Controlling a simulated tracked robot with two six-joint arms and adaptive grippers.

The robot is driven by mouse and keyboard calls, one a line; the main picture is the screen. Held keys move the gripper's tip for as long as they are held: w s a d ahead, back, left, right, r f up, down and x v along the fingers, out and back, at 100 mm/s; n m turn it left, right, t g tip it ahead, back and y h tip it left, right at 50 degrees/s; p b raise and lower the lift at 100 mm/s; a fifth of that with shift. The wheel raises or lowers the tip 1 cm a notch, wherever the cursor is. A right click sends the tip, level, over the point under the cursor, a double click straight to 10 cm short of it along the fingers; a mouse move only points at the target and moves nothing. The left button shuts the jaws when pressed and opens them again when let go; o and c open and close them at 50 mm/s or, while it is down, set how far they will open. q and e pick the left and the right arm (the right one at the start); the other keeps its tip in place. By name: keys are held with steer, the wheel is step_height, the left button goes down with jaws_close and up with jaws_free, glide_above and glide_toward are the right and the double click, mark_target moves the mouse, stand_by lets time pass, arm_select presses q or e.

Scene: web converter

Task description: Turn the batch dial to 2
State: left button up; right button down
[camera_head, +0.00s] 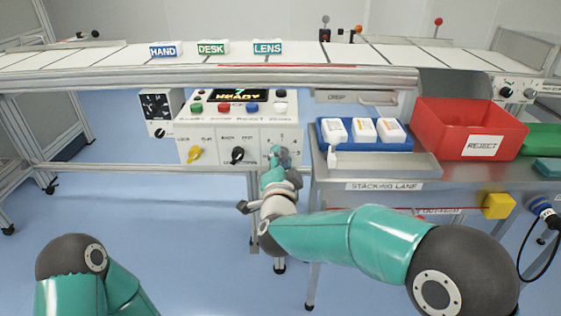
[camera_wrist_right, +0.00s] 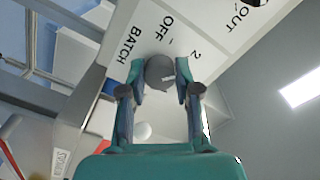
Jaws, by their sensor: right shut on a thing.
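The batch dial (camera_wrist_right: 159,71) is a round grey knob on the white panel front, with OFF, 2 and BATCH printed around it in the right wrist view. My right gripper (camera_wrist_right: 160,84) is shut on the dial, one finger on each side. A small pale mark shows on the knob, but I cannot tell which setting it points to. In the head view my right gripper (camera_head: 279,156) is at the right end of the control panel (camera_head: 215,128) and covers most of the dial. My left gripper is out of view.
A yellow knob (camera_head: 195,154) and a black knob (camera_head: 238,155) sit left of the dial. Coloured buttons and a lit READY display (camera_head: 239,96) are above. The stacking table (camera_head: 384,186) with a blue tray (camera_head: 325,142) and red reject bin (camera_head: 439,141) stands close on the right.

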steer(key=shift+d, duration=0.2)
steer(key=c, duration=0.8)
jaws_free()
steer(key=shift+a, duration=0.1)
steer(key=shift+s, duration=0.35)
steer(key=s, duration=1.1)
steer(key=shift+s, duration=0.1)
steer(key=shift+f, duration=0.1)
